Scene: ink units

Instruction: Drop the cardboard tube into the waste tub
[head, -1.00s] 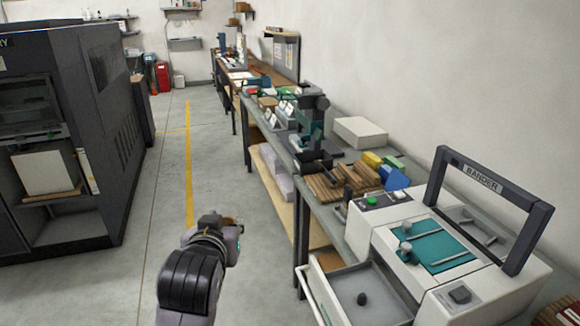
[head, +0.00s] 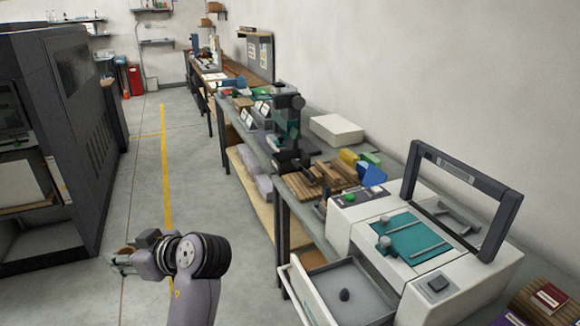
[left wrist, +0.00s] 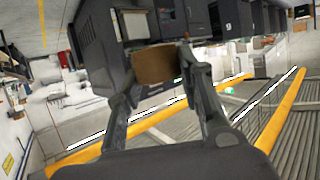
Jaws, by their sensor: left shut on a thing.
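My left gripper (head: 120,262) is at the lower left of the head view, above the grey floor and pointing left. In the left wrist view its two fingers (left wrist: 158,78) are shut on the brown cardboard tube (left wrist: 155,63), held across the fingertips. In the head view only a small brown part of the tube (head: 124,251) shows at the gripper. I cannot make out the waste tub for certain; a small pale bin (head: 151,84) stands far back on the floor. My right gripper is not in view.
A large dark machine (head: 85,130) stands at the left.

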